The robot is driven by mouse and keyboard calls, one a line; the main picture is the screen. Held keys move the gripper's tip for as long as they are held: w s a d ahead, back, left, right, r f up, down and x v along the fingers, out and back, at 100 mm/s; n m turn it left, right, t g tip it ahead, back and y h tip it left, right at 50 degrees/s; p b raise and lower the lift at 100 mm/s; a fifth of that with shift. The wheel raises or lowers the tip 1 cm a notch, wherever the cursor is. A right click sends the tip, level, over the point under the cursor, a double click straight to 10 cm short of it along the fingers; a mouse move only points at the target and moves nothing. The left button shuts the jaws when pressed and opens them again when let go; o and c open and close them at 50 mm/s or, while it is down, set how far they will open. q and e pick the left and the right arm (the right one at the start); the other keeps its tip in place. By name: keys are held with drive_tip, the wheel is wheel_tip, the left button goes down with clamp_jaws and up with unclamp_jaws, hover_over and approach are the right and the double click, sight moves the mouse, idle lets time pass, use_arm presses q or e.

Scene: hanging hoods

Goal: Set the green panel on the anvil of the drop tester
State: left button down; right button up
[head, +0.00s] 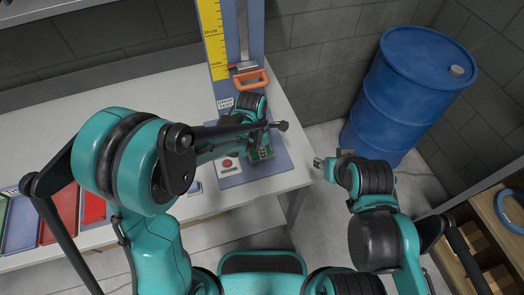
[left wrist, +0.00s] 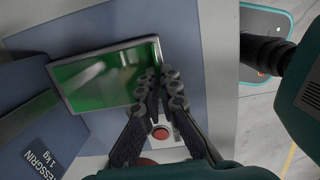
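The green panel (left wrist: 100,78), a flat green plate with a grey rim, lies under my left gripper (left wrist: 162,80) in the left wrist view. The fingertips are close together on its right edge, and they hide that corner. In the head view the panel (head: 262,153) shows only partly below my left gripper, over the blue-grey base of the drop tester (head: 252,171). The anvil is hidden, so I cannot tell whether the panel touches it. My right gripper (head: 325,165) is away to the right of the table, over the floor; its fingers are too small to read.
The tester's yellow scale (head: 213,40) and orange handle (head: 252,80) stand behind the panel. A red button (head: 227,163) is on the base. Coloured trays (head: 55,215) lie at the left. A blue drum (head: 405,95) stands at the right, beyond the table edge.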

use_arm(q)
drive_tip(key=shift+f, duration=0.15)
drive_tip(key=c, duration=1.6)
unclamp_jaws()
drive_tip(key=shift+c, duration=0.2)
wheel_tip(320, 180, up, 12)
drive_tip(key=a, duration=0.1)
drive_tip(key=s+a+m+t+b, duration=0.1)
drive_tip(key=s+a+m+t, duration=0.2)
drive_tip(key=s+a+m, duration=0.3)
drive_tip(key=s+a+m+t+y+b, duration=0.1)
drive_tip(key=s+a+m+t, duration=0.2)
drive_tip(key=s+a+m, duration=0.3)
drive_tip(key=a+m, duration=0.4)
drive_tip(key=m, duration=0.5)
drive_tip(key=shift+a+m+t, duration=0.3)
drive_tip(key=shift+a, duration=0.1)
